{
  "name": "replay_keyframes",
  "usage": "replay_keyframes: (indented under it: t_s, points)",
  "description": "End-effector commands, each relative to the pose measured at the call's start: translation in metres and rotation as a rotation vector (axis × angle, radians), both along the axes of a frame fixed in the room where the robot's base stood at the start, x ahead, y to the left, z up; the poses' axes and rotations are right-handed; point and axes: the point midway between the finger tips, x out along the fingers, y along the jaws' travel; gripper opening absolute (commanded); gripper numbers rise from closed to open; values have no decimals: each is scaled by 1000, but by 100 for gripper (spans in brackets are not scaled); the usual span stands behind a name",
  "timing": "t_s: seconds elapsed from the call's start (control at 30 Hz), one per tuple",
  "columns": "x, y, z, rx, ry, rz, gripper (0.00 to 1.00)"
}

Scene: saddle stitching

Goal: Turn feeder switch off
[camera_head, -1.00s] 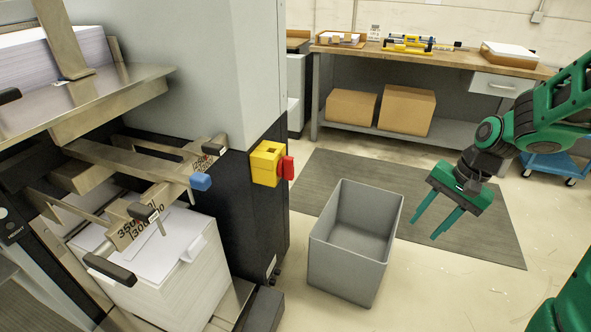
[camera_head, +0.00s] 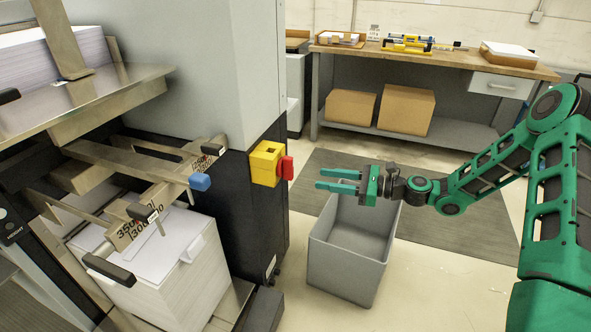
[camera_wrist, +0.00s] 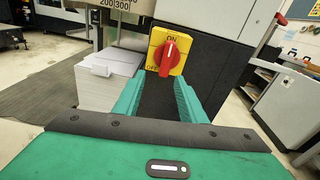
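The feeder switch is a yellow box (camera_head: 265,164) on the dark corner of the machine, with a red knob (camera_head: 286,168) on its right side. In the wrist view the red knob (camera_wrist: 172,53) faces me on a yellow plate (camera_wrist: 157,36) marked ON above and OFF at the lower left. The knob's white mark points up toward ON. My green gripper (camera_head: 320,180) is open and empty, right of the knob and apart from it, with its fingers pointing left. In the wrist view its fingertips (camera_wrist: 160,88) lie just below the switch.
A grey open bin (camera_head: 345,265) stands on the floor below my gripper. The machine (camera_head: 215,70) and its paper stack (camera_head: 180,280) are on the left. A workbench (camera_head: 450,60) with boxes beneath stands at the back. The air between gripper and knob looks clear.

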Motion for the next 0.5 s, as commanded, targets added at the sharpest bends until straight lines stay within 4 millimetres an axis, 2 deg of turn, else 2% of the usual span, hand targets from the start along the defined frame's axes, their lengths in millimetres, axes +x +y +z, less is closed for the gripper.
replay_keyframes:
  t_s: [0.1,0.27,0.5]
  points:
    - [9,0,5,77,38,-29,38]
    - [14,6,8,107,52,-38,38]
    - [25,40,7,105,50,-35,38]
